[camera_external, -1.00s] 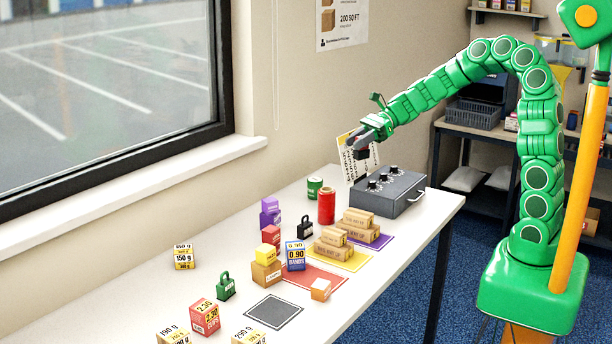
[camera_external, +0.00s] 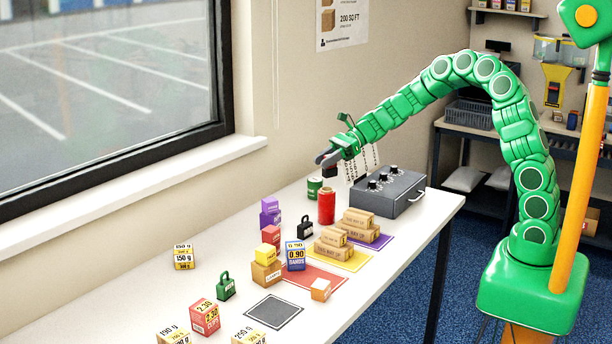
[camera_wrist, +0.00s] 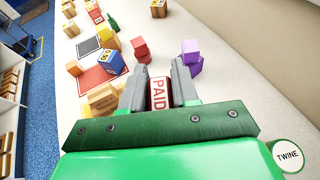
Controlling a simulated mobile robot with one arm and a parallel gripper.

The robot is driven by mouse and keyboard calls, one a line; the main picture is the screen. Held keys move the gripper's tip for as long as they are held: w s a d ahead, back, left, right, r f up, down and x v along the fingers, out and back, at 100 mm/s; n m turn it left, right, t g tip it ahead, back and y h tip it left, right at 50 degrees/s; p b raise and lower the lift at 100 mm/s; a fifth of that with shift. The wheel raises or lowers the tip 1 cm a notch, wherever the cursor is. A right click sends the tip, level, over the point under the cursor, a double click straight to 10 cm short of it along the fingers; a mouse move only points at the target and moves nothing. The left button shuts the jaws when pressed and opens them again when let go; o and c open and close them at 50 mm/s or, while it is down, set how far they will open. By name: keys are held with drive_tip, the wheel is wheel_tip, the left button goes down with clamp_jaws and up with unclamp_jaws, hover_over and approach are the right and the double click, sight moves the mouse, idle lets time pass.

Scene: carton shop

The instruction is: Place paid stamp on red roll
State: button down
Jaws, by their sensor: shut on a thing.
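My gripper (camera_external: 325,160) is shut on the paid stamp, holding it in the air near the back of the table. In the wrist view the stamp, with a red and white face reading PAID (camera_wrist: 159,94), sits between the two fingers (camera_wrist: 159,76). The red roll (camera_external: 326,208) stands upright on the table, and in the external view the gripper appears above it with a visible gap. Whether they line up in depth I cannot tell. The roll is not seen in the wrist view.
A green twine can (camera_external: 314,188) stands just left of the roll, also in the wrist view (camera_wrist: 287,155). A grey box with knobs (camera_external: 388,190) is to the right. A black weight (camera_external: 305,227), purple blocks (camera_external: 270,212) and brown cartons (camera_external: 358,222) stand around.

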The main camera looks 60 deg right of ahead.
drive_tip(key=shift+w+a+f, duration=0.1)
drive_tip(key=shift+w+f, duration=0.4)
drive_tip(key=shift+f, duration=1.6)
drive_tip(key=c, duration=0.8)
unclamp_jaws()
drive_tip(key=shift+f, duration=0.15)
drive_tip(key=shift+c, duration=0.2)
